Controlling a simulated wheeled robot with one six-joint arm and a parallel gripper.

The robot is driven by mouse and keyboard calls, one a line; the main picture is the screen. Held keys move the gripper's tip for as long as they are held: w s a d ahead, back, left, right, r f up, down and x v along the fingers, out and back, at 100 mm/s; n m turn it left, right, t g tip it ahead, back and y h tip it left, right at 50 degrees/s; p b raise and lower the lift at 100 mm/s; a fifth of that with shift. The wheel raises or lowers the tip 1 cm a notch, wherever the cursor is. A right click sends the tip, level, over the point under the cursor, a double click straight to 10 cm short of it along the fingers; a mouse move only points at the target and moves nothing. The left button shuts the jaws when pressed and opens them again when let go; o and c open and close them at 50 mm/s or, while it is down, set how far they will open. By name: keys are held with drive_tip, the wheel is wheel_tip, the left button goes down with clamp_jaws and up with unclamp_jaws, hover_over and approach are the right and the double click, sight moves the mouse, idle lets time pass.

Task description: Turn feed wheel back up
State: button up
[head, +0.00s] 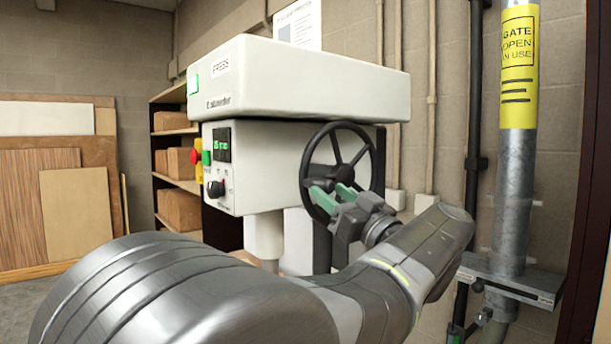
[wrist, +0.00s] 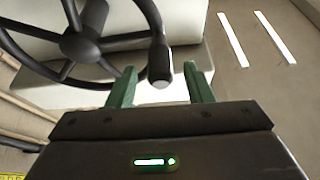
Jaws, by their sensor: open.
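The feed wheel (head: 343,141) is a black spoked handwheel on the right side of the white press (head: 297,85). In the wrist view the wheel (wrist: 82,46) fills the upper left, and its dark handle (wrist: 160,58) with a pale end stands off the rim. My gripper (head: 322,197) has green fingers and is at the lower part of the wheel. In the wrist view my gripper (wrist: 160,80) is open, with the handle's end between and just beyond the fingertips. I cannot tell whether a finger touches it.
The press front carries a green display (head: 221,145), a black knob (head: 215,189) and a red button (head: 193,156). A grey post (head: 514,170) with a yellow sign stands at right, with a bracket (head: 510,283) low on it. Shelves and boards are at left.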

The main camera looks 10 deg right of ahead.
sight(318, 182)
drive_tip(key=shift+p+x, duration=0.75)
drive_tip(key=shift+x, duration=1.85)
clamp_jaws()
